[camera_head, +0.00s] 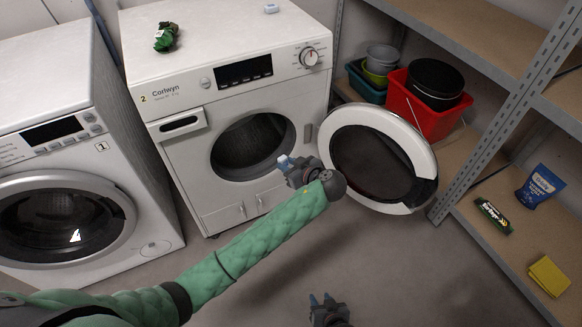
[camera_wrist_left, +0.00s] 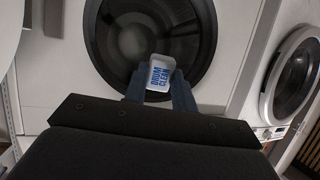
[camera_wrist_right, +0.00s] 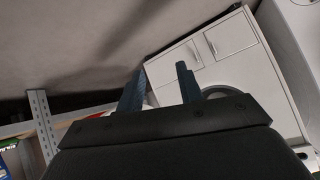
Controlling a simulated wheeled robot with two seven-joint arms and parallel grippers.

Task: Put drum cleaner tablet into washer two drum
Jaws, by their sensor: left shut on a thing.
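Washer two (camera_head: 180,95), labelled 2, stands in the middle of the head view. Its round door (camera_head: 428,190) is swung open to the right, and its dark drum opening (camera_head: 250,142) is exposed. My left gripper (camera_head: 286,163) is shut on the drum cleaner tablet (camera_wrist_left: 160,75), a small white block with blue "DRUM CLEAN" lettering. The gripper is in front of the lower right of the opening, and the left wrist view shows the tablet outside, facing the dark drum (camera_wrist_left: 135,35). My right gripper (camera_head: 324,300) is low over the floor, open and empty.
Washer one (camera_head: 75,200) stands at left with its door shut. A green object (camera_head: 166,37) and a small pale blue item (camera_head: 271,8) lie on washer two. Shelving (camera_head: 480,190) at right holds a red bucket (camera_head: 408,108), a blue pouch (camera_head: 538,187) and a yellow cloth (camera_head: 549,276).

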